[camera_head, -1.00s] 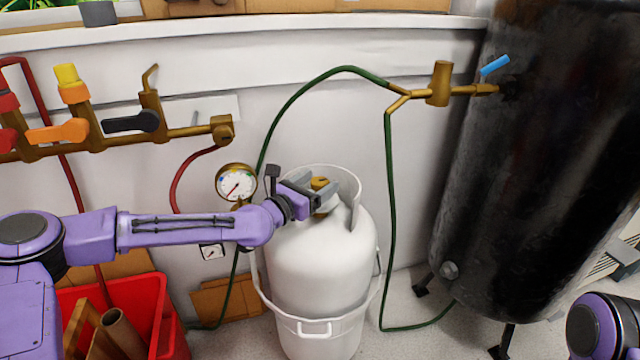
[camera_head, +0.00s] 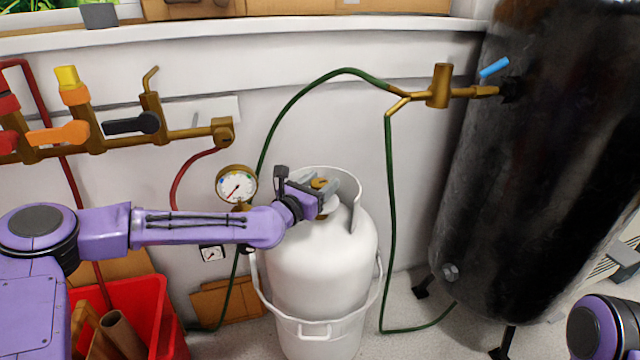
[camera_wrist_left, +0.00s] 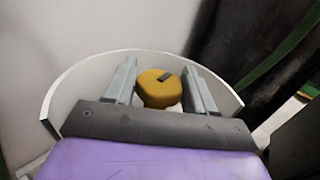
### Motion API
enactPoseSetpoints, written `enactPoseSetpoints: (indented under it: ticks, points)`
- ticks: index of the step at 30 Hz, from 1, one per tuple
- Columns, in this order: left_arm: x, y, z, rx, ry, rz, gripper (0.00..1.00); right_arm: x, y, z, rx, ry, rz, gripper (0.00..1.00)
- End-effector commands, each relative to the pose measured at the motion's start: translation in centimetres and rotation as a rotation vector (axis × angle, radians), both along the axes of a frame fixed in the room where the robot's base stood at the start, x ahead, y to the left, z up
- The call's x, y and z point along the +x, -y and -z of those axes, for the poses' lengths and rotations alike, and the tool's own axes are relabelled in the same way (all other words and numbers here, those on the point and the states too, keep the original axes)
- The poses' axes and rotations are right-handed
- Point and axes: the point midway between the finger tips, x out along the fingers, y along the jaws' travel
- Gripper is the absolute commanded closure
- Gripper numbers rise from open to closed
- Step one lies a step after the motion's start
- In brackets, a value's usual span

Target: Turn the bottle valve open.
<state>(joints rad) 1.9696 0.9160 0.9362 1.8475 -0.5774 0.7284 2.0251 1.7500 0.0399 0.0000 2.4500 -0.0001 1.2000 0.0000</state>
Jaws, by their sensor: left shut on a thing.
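The white gas bottle (camera_head: 318,265) stands upright in the middle of the head view, with a raised collar (camera_head: 349,186) around its top. The brass bottle valve (camera_head: 320,184) is at the top inside the collar. In the left wrist view the valve (camera_wrist_left: 157,90) is a rounded yellow-brown knob with a dark mark on its top. My left gripper (camera_head: 327,189) reaches in from the left, inside the collar. Its two grey fingers are on either side of the knob and shut on it. Only a purple part of my right arm shows at the lower right; its gripper is out of view.
A pressure gauge (camera_head: 237,185) is left of the bottle. A brass manifold with coloured levers (camera_head: 58,133) runs along the left wall. A green hose (camera_head: 390,220) hangs right of the bottle. A large black tank (camera_head: 520,170) stands right. A red bin (camera_head: 140,300) is lower left.

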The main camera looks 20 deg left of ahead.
Motion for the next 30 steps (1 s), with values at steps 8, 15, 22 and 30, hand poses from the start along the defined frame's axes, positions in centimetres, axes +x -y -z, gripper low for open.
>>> enactPoseSetpoints:
  ticks: [8, 15, 22, 30]
  points:
    - [0.0, 0.2, 0.2, 0.002, 0.0, -0.209, 0.76, 0.0, 0.0, 0.5, 0.0, 0.0, 0.0, 0.57]
    - [0.0, 0.3, 0.4, 0.003, 0.001, -0.438, 0.76, 0.0, 0.0, 2.2, 0.0, 0.0, 0.0, 0.57]
    - [0.0, 0.3, 0.4, 0.004, 0.002, -0.657, 0.76, 0.0, 0.0, 4.0, 0.0, 0.0, 0.0, 0.57]
    - [0.0, 0.3, 0.3, 0.001, 0.003, -0.915, 0.76, 0.0, 0.0, 5.7, 0.0, 0.0, 0.0, 0.57]
